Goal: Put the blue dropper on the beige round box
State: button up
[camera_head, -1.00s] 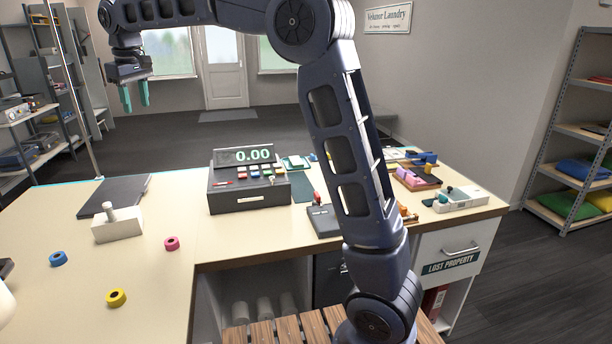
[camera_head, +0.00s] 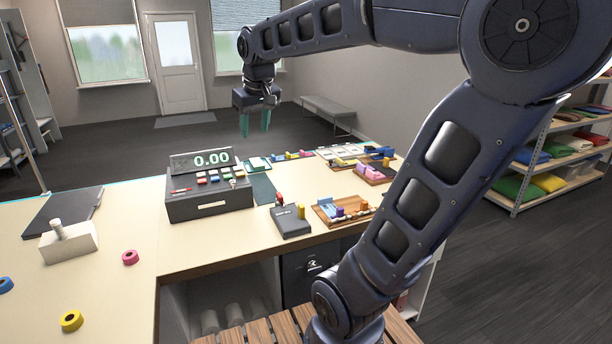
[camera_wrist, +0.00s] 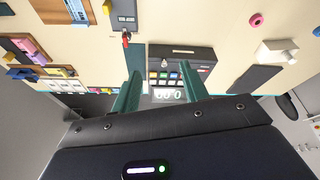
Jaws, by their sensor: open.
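My gripper (camera_head: 255,130) is open and empty, raised above the far side of the counter (camera_head: 110,215) behind the cash register. Its two green fingers point down. In the wrist view the gripper (camera_wrist: 160,78) has its fingers apart, with the register between and beyond them. I cannot pick out the blue dropper for certain among the small items on the trays. I cannot make out a beige round box in either view.
A cash register (camera_head: 210,202), a dark card device (camera_head: 290,222) and a stamp on a pale block (camera_head: 68,243) stand on the counter. Wooden trays (camera_head: 345,212) of small coloured items lie at its right. Pink (camera_head: 130,257) and yellow (camera_head: 72,321) rings lie at left.

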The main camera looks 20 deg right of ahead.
jog(key=s+d+f+m, duration=0.3)
jog(key=s+d+f, duration=0.6)
jog(key=s, duration=0.3)
jog(key=shift+d+f+m+t+h, duration=0.2)
jog(key=shift+f+m+t+h, duration=0.15)
jog(key=shift+f, duration=0.55)
jog(key=shift+s, duration=0.1)
